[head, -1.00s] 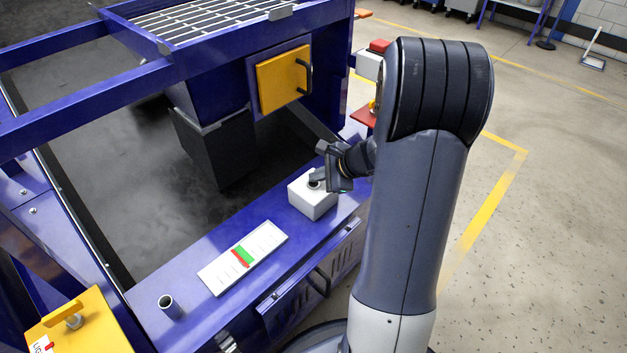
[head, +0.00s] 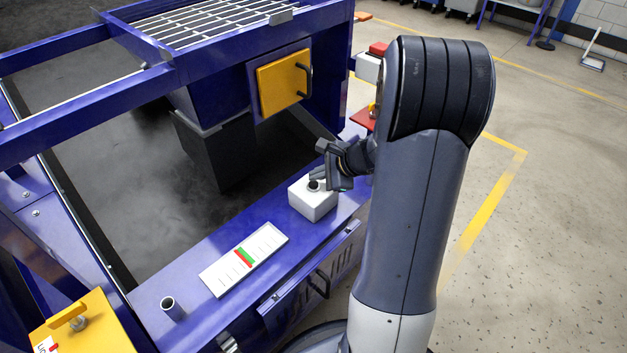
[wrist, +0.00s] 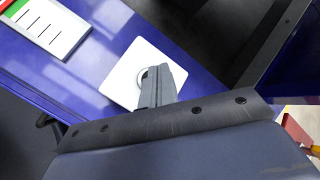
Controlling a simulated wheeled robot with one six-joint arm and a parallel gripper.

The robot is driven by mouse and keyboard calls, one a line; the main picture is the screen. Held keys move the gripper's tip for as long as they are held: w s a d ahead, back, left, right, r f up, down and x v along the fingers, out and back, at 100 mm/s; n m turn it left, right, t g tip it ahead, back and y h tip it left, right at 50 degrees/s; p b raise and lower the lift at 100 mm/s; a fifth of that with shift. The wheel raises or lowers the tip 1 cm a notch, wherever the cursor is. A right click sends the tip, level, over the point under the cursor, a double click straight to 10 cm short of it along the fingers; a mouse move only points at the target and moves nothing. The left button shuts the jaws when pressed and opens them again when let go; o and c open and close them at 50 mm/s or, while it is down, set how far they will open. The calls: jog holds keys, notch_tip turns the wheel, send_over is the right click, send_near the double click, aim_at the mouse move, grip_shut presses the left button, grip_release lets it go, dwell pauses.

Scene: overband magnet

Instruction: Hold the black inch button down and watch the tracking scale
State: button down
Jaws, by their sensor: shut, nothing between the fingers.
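The white button box (head: 313,204) stands on the blue ledge, and it also shows in the wrist view (wrist: 133,62). Its round black button (head: 313,186) is visible on top. In the wrist view the button's ring (wrist: 144,78) is partly hidden behind my fingers. My gripper (head: 319,176) is shut and empty, its tips just above the button, seemingly apart from it. The fingers also show in the wrist view (wrist: 161,78). The white tracking scale (head: 265,244) lies on the ledge, with a green band (head: 245,254) and red marking at that band.
A short grey tube (head: 171,307) stands on the ledge at left. A yellow panel with a handle (head: 284,82) hangs behind the box. A yellow cover (head: 95,325) is at lower left. Blue frame beams cross above the dark belt (head: 130,190).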

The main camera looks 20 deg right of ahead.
jog(key=shift+r, duration=0.25)
notch_tip(320, 180, up, 5)
jog(key=p, duration=0.4)
jog(key=shift+s+a, duration=0.1)
dwell(1.4)
